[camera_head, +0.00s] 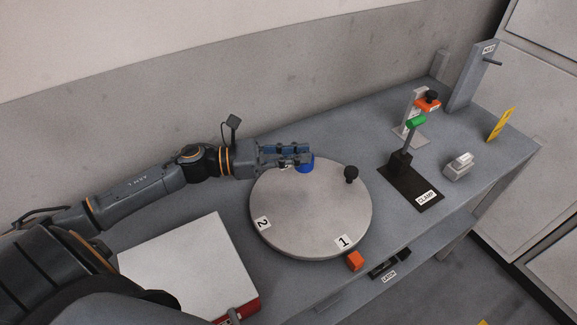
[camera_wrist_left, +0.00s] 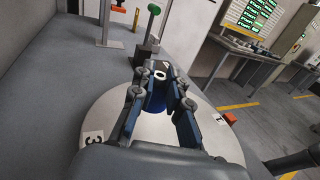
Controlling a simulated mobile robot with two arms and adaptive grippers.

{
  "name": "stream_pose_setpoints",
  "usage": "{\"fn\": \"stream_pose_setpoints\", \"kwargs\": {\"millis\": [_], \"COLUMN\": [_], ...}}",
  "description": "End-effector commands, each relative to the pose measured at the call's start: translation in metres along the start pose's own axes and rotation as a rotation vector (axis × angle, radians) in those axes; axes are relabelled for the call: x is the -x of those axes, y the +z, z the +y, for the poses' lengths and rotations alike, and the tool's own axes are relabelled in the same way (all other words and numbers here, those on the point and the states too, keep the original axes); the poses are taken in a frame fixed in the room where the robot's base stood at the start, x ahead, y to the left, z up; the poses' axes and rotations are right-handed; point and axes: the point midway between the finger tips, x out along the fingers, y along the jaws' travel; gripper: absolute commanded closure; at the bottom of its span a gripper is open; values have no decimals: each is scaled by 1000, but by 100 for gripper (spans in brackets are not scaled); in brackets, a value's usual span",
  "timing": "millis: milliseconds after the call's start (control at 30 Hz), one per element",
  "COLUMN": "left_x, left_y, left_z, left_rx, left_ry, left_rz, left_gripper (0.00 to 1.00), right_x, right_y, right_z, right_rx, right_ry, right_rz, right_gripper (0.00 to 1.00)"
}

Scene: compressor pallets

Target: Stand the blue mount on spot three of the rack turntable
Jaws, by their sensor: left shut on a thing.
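The blue mount (camera_head: 306,161) is at the far edge of the round grey turntable (camera_head: 310,210). My left gripper (camera_head: 303,155) reaches in from the left and is shut on the mount. In the left wrist view the mount (camera_wrist_left: 157,98), with a pale ring on top, sits between the fingers (camera_wrist_left: 160,95) and looks upright. I cannot tell whether it touches the disc. Labels 1 (camera_head: 344,242) and 2 (camera_head: 263,223) show on the near side; label 3 (camera_wrist_left: 94,140) shows in the left wrist view. My right gripper is not in view.
To the right are a black clamp (camera_head: 408,180) with a green handle and a grey-white part (camera_head: 458,166). A white-topped box (camera_head: 188,265) sits at near left.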

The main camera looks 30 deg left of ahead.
Motion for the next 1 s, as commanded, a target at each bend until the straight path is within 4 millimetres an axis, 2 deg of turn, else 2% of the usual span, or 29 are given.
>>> {"fn": "stream_pose_setpoints", "kwargs": {"millis": [300,500,900,933,1000], "left_x": [18,16,16,16,16], "left_y": [-27,-51,-59,-59,-58], "left_z": [14,13,12,12,12], "left_rx": [3,1,-1,-1,0], "left_ry": [3,0,-1,-1,-1], "left_rz": [-1,-1,-1,0,0], "left_gripper": [100,100,100,83,69], "right_x": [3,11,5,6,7], "right_y": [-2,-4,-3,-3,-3], "right_z": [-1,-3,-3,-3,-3], "right_rx": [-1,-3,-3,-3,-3], "right_ry": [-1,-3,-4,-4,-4], "right_rz": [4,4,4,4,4], "right_gripper": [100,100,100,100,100]}}
